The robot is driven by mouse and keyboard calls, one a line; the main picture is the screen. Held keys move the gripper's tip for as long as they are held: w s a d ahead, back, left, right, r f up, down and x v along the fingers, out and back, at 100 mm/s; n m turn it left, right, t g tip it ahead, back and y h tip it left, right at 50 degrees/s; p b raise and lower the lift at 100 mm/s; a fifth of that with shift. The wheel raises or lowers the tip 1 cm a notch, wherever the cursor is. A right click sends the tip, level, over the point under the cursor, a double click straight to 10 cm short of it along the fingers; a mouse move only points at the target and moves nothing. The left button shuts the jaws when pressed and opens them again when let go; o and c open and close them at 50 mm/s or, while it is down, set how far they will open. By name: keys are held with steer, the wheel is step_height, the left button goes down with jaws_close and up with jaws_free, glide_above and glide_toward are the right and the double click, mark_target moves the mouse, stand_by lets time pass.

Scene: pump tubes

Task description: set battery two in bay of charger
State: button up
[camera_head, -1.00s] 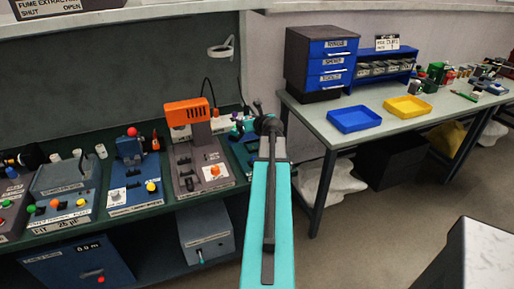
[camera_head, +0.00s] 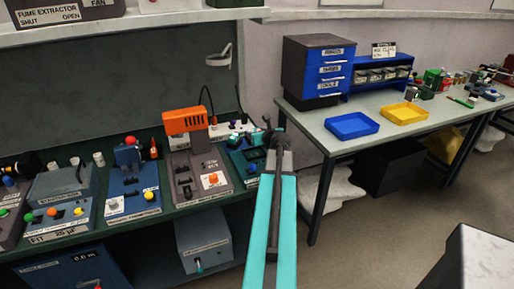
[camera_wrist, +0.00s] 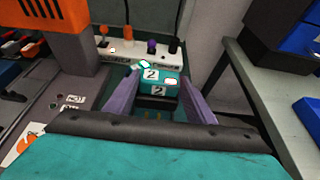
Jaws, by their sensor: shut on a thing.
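Battery two (camera_wrist: 147,77) is a teal block with a white label "2", seen in the wrist view between the purple fingers of my gripper (camera_wrist: 161,76). My gripper is shut on it. A second "2" label shows just below; I cannot tell whether it is on the battery or the charger. The charger (camera_head: 239,168) is a dark teal unit on the bench, right of the orange-topped machine in the head view. My arm covers part of it. The fingers and battery are not clear in the head view, and I cannot tell whether the battery touches the bay.
A white power strip (camera_wrist: 187,57) with plugs stands behind the battery. The orange-topped machine (camera_head: 185,121) stands close on the left. On the right is a separate table with a blue tray (camera_head: 351,126), a yellow tray (camera_head: 404,114) and a drawer cabinet (camera_head: 320,70).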

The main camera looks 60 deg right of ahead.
steer(key=shift+f, duration=1.75)
steer(key=shift+f, duration=0.1)
steer(key=shift+f, duration=1.75)
steer(key=shift+f, duration=0.1)
steer(key=o, duration=1.3)
steer(key=b+v, duration=0.1)
steer(key=v, duration=1.1)
